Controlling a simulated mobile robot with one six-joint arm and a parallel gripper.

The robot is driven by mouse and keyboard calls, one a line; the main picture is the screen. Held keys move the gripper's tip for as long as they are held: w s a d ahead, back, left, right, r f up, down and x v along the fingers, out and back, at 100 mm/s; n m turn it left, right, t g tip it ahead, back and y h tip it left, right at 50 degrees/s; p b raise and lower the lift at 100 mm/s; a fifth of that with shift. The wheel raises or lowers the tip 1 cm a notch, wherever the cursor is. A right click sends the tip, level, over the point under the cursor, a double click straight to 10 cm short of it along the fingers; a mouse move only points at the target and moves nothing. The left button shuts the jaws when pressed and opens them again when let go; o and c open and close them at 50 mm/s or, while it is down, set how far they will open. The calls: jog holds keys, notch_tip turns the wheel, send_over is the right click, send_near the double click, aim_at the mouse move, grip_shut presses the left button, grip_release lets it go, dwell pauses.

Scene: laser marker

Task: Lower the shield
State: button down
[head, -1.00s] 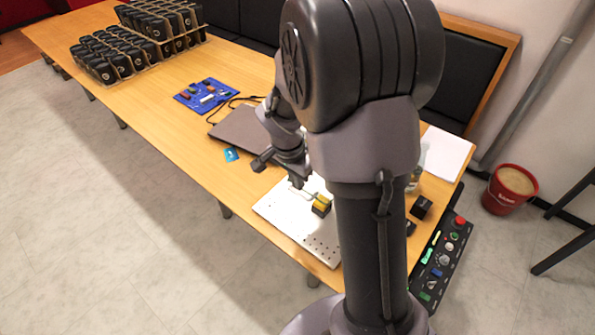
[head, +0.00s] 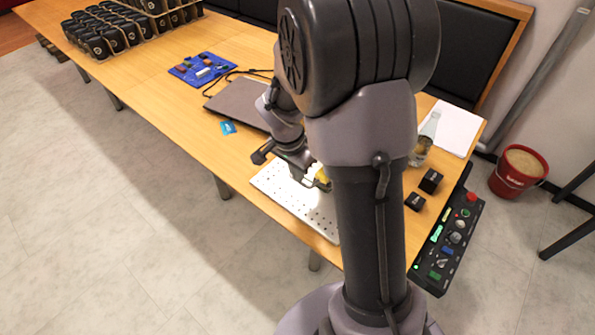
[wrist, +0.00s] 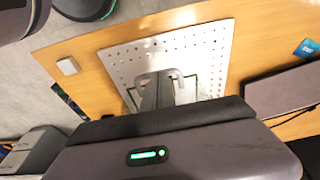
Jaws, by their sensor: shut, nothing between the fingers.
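No shield can be made out in either view; my arm hides part of the work area. A white perforated plate (head: 285,194) lies on the table and fills the middle of the wrist view (wrist: 206,48). My gripper (head: 313,181) is low above the plate's far end in the head view. In the wrist view its grey fingers (wrist: 160,83) are shut and empty over the plate. A yellow part (head: 322,174) shows beside my gripper, mostly hidden behind my arm.
A control box (head: 447,243) with coloured buttons sits at the table's right end. Two black blocks (head: 431,181) and a bottle (head: 424,141) stand near it. A laptop (head: 245,102), blue card (head: 227,128) and blue board (head: 203,70) lie farther left. Bare floor lies in front.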

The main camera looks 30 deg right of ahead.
jog(key=f+b, duration=0.2)
jog(key=f, duration=0.3)
jog(key=shift+s+b, duration=0.2)
jog(key=shift+b, duration=0.1)
jog(key=shift+r, duration=0.1)
notch_tip(320, 180, up, 14)
jog(key=a+p, duration=0.1)
jog(key=p, duration=0.6)
jog(key=s+a+r+n+t+y, duration=0.2)
jog(key=s+a+r+n, duration=0.2)
jog(key=s+a+r, duration=0.2)
jog(key=s+a+r+n+t+y, duration=0.2)
jog(key=s+a+r+n, duration=0.3)
jog(key=s+a, duration=0.5)
jog(key=shift+s+r+n+t, duration=0.3)
jog(key=shift+s+r+t, duration=0.3)
jog(key=shift+s, duration=0.5)
